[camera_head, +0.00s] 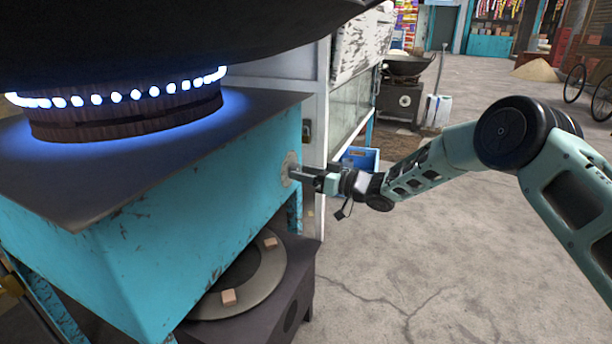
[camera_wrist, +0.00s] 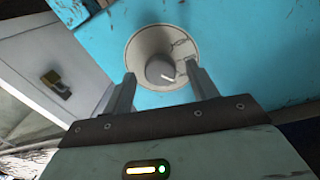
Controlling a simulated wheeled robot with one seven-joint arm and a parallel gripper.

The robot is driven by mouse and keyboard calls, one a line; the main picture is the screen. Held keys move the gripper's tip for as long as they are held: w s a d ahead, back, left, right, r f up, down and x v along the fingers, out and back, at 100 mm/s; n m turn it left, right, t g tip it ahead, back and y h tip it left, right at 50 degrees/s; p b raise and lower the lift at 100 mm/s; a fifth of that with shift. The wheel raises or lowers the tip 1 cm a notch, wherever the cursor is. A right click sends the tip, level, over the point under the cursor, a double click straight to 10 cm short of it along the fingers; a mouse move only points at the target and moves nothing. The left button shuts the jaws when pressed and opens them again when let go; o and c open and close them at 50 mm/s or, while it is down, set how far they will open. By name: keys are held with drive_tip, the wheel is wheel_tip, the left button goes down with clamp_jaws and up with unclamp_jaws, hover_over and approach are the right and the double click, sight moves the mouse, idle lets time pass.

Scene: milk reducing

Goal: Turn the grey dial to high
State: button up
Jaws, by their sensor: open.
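The grey dial (camera_wrist: 160,70) sits on a round pale plate (camera_wrist: 140,48) on the blue stove's front panel. A white mark shows on the dial's face, towards its lower right. In the head view the plate (camera_head: 287,168) is at the panel's right end and my gripper hides most of the dial. My gripper (camera_wrist: 163,80) is open, with one finger on each side of the dial in the wrist view. I cannot tell whether either finger touches it. The stove burner (camera_head: 130,105) has a lit blue flame ring under a large dark wok (camera_head: 170,35).
The blue stove body (camera_head: 190,230) fills the left. A dark lower stand with a round ring (camera_head: 250,290) is below it. A blue crate (camera_head: 360,158) and a glass-sided cabinet (camera_head: 350,100) stand behind my gripper. Open concrete floor (camera_head: 400,270) lies to the right.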

drive_tip(key=c, duration=1)
drive_tip(key=shift+n, duration=0.3)
drive_tip(key=shift+w+d+f+n+g+y+b, duration=0.15)
drive_tip(key=shift+n+b, duration=0.7)
drive_tip(key=shift+n, duration=1.8)
drive_tip(key=shift+s+a+r+n+g+y+b, duration=0.2)
drive_tip(key=shift+n+b, duration=0.7)
drive_tip(key=shift+n, duration=1.7)
drive_tip(key=shift+w+d+f+n+t+y+b, duration=0.2)
drive_tip(key=shift+n+b, duration=0.65)
drive_tip(key=shift+n, duration=1.8)
